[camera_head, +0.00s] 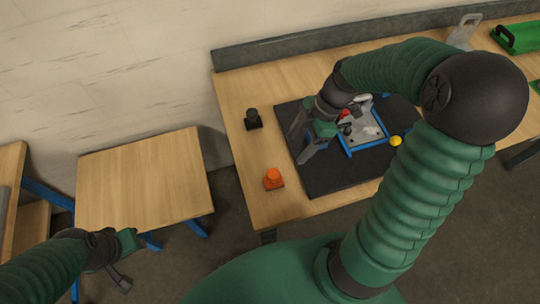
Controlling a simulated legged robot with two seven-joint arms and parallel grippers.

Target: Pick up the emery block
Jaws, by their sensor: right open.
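I cannot tell for sure which thing is the emery block. A small black piece (253,118) with a narrower top stands on the bench near its left edge. A small orange piece (273,179) on a darker base sits nearer the front edge. My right gripper (301,144) is open over the left part of a black mat, to the right of both pieces and apart from them. Nothing shows between its fingers. My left gripper (122,264) is at the lower left, low in front of a smaller wooden table; its finger opening is unclear.
The black mat (335,180) holds a blue-edged tray (365,145) with small parts, some red, partly hidden by my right arm. A yellow ball (396,141) lies beside the tray. A green tray (518,38) is at the far right. The smaller table (145,180) is bare.

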